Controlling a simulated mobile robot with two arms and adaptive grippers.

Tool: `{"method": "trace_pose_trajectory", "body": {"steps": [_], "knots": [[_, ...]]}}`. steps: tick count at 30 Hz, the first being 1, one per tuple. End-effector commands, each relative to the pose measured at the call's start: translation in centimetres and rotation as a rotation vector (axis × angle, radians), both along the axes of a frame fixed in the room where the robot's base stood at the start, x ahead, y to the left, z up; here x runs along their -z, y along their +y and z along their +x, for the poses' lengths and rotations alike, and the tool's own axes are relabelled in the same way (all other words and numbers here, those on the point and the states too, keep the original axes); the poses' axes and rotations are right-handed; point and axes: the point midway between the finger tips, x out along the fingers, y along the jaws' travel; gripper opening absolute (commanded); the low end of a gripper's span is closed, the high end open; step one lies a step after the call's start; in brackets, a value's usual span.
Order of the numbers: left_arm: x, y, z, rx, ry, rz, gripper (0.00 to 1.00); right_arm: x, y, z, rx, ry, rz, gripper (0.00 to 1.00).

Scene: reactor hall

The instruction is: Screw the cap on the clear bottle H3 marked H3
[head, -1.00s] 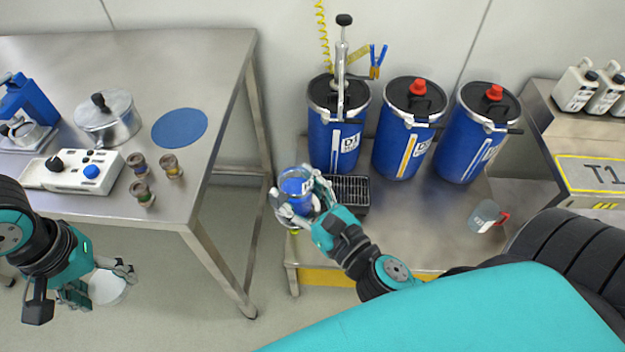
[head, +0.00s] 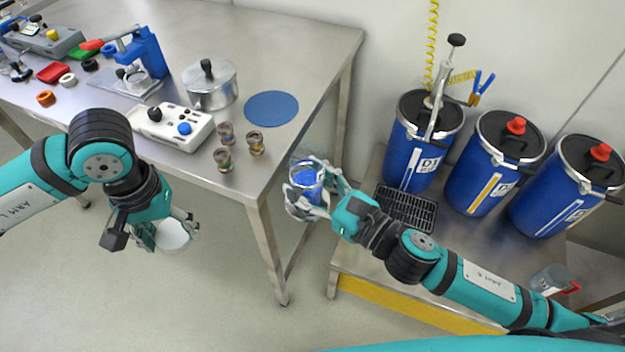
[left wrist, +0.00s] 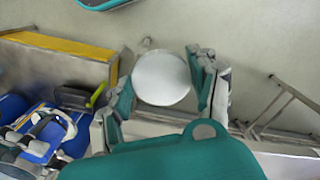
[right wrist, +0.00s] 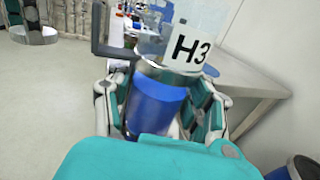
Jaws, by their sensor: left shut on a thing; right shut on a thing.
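The clear bottle H3 (head: 307,178) holds blue liquid and is gripped by my right gripper (head: 318,192) in the gap between the steel table and the low drum stand. Its H3 label (right wrist: 191,48) shows in the right wrist view, and the bottle looks tilted there. My left gripper (head: 170,232) is shut on a round white cap (head: 174,235), off the front edge of the steel table. The cap also shows as a pale disc in the left wrist view (left wrist: 161,78). The cap and the bottle are well apart. The bottle's mouth is hard to make out.
The steel table (head: 300,60) carries a pot (head: 209,84), a blue disc (head: 271,108), a control box (head: 172,127) and small jars. Blue drums (head: 420,140) and a black grate (head: 406,208) stand on the low stand (head: 375,262). Open floor lies between my grippers.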

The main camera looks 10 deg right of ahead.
Motion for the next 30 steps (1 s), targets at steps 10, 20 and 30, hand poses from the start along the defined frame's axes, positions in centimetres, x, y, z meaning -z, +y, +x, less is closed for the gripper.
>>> {"method": "trace_pose_trajectory", "body": {"steps": [10, 20, 30], "knots": [[-1.0, -1.7, 1.3, 0.047, -0.004, -0.002, 0.45, -0.1, 0.0, 0.0, 0.001, -0.002, 0.001, 0.00], [-7.4, -11.0, 5.8, 0.323, -0.007, 0.003, 0.45, -0.1, 0.0, 0.0, 0.001, -0.003, 0.001, 0.00], [-14.8, -20.4, 6.4, 0.612, -0.004, 0.006, 0.45, -0.1, 0.0, 0.0, 0.001, -0.003, 0.001, 0.00]]}}
